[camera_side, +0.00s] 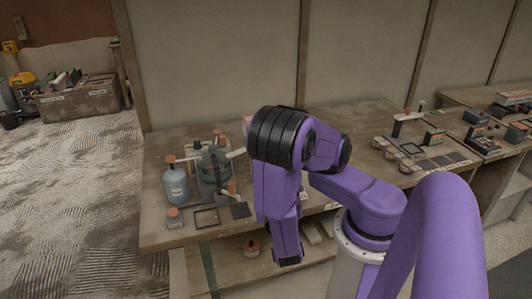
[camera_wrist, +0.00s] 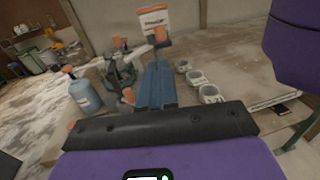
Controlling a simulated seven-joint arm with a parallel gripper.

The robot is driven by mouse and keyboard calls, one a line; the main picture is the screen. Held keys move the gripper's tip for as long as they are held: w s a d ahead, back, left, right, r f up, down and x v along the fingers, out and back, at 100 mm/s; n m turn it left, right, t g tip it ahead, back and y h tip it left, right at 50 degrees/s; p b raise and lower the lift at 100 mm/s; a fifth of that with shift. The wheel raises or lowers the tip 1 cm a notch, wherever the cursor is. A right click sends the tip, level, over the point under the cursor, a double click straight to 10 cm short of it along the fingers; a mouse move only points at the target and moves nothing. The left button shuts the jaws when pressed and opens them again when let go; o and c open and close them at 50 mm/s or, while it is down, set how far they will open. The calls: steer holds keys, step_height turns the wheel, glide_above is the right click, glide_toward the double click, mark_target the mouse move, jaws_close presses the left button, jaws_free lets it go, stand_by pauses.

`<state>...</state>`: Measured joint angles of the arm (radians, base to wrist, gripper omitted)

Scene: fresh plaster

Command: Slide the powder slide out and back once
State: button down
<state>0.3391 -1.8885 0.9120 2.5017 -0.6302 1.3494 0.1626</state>
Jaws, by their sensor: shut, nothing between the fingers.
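A dark grey bench device (camera_side: 213,165) with orange knobs stands at the left of the bench; it also shows in the wrist view (camera_wrist: 118,72). A white box with an orange label (camera_wrist: 153,18) stands above and behind it, with an orange part (camera_wrist: 160,35) under it and a pale arm reaching left. I cannot tell which part is the powder slide. My gripper (camera_wrist: 158,66) shows in the wrist view as blue fingers held together, shut and empty. Its fingertips appear just below the white box; contact cannot be told.
A blue bottle (camera_side: 176,184) stands left of the device; it also shows in the wrist view (camera_wrist: 84,96). Several white round dishes (camera_wrist: 195,78) sit right of my fingers. A flat tray (camera_side: 206,217) lies at the front. A second similar station (camera_side: 400,128) stands farther right.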

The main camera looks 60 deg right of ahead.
steer(key=x, duration=1.3)
steer(key=shift+d, duration=0.1)
